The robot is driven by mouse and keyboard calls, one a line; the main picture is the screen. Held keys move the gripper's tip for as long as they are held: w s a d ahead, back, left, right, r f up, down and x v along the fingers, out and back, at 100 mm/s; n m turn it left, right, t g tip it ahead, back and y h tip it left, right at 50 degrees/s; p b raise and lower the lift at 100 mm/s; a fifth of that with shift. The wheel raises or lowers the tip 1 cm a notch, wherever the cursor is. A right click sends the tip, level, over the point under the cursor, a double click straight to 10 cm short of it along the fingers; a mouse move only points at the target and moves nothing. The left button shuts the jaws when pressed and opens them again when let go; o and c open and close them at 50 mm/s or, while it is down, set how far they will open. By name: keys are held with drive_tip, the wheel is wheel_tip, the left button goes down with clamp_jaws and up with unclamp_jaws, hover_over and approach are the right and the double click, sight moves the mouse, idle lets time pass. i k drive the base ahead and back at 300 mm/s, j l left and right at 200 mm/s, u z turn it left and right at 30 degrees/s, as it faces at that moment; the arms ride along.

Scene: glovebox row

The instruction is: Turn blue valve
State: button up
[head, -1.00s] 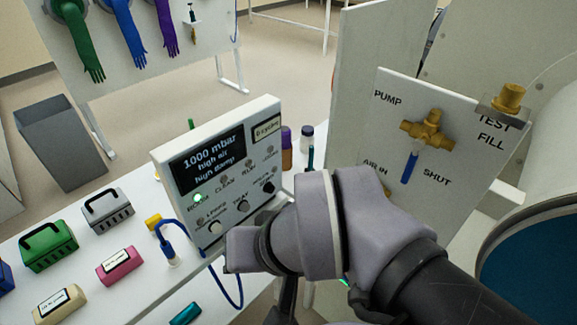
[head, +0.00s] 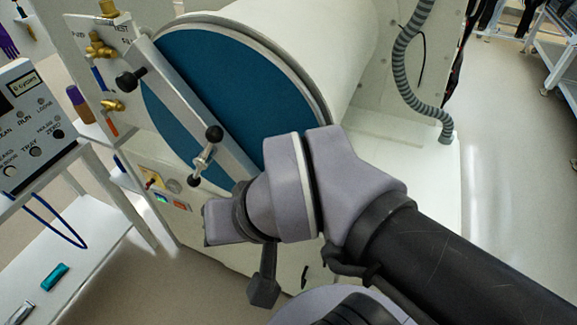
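The blue valve is a brass fitting (head: 98,47) on the white panel at upper left, with a blue lever (head: 97,78) hanging down and slightly tilted. My arm crosses the lower right, with its wrist in front of the large blue door. My gripper (head: 263,289) seems to be the dark part hanging below the wrist, partly hidden by it. Its fingers cannot be told apart, so its opening is unclear. It is well right of and below the blue valve in the picture, not touching it.
A second brass valve (head: 113,104) with a red-orange lever sits just below. A round blue door (head: 225,85) with a diagonal grey bar and black-knobbed handle (head: 207,152) stands beside the panel. A control box (head: 35,125) and white table (head: 75,270) are at left.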

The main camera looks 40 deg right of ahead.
sight(88, 58)
drive_tip(key=i+j, duration=0.55)
drive_tip(key=i, duration=0.15)
drive_tip(key=i+j+z, duration=0.15)
drive_tip(key=j, duration=0.45)
drive_tip(key=j+z, duration=0.1)
drive_tip(key=j, duration=0.45)
drive_tip(key=i, duration=0.05)
